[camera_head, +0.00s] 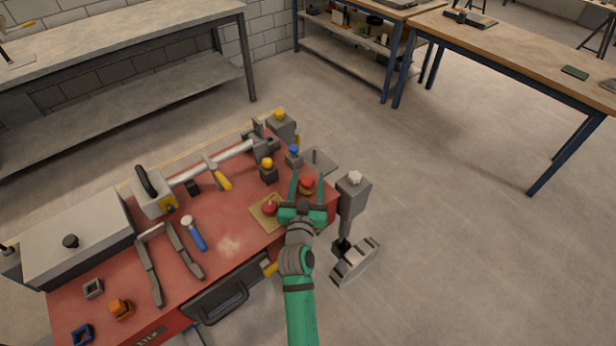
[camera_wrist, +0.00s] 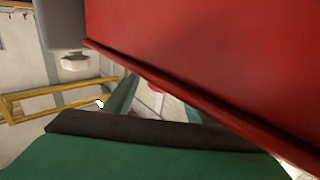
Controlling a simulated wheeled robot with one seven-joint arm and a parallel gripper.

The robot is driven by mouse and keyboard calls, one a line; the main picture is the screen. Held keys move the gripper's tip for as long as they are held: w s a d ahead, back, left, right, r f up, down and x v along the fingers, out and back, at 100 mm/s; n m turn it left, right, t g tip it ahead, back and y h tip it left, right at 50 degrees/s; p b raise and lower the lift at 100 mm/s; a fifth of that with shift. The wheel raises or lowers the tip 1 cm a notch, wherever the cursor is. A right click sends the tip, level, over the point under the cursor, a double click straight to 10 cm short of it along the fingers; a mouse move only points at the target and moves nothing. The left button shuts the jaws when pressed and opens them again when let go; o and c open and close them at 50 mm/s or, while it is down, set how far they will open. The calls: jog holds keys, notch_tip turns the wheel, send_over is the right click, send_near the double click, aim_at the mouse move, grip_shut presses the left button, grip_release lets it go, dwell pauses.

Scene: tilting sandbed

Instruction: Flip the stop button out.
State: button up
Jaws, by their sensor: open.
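A red round button (camera_head: 307,183) with a yellowish base sits near the right end of the red bench top (camera_head: 225,240) in the head view. A second red knob (camera_head: 269,208) stands on a tan plate to its left; I cannot tell for certain which is the stop button. My green gripper (camera_head: 307,178) is open, with one finger on each side of the first red button. Contact cannot be made out. In the wrist view, a small red and white piece (camera_wrist: 156,88) shows between the fingers, partly hidden by the red bench edge (camera_wrist: 200,95).
A grey post (camera_head: 351,195) with a white top stands close right of my gripper. Blue (camera_head: 293,150) and yellow-topped (camera_head: 267,163) knobs stand just behind. Hand tools and a grey box (camera_head: 75,238) fill the left. Open floor lies to the right.

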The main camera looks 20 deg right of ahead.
jog(key=shift+w, duration=0.1)
jog(key=shift+a, duration=0.1)
grip_shut()
jog(key=shift+r, duration=0.85)
grip_release()
jog(key=shift+r, duration=0.1)
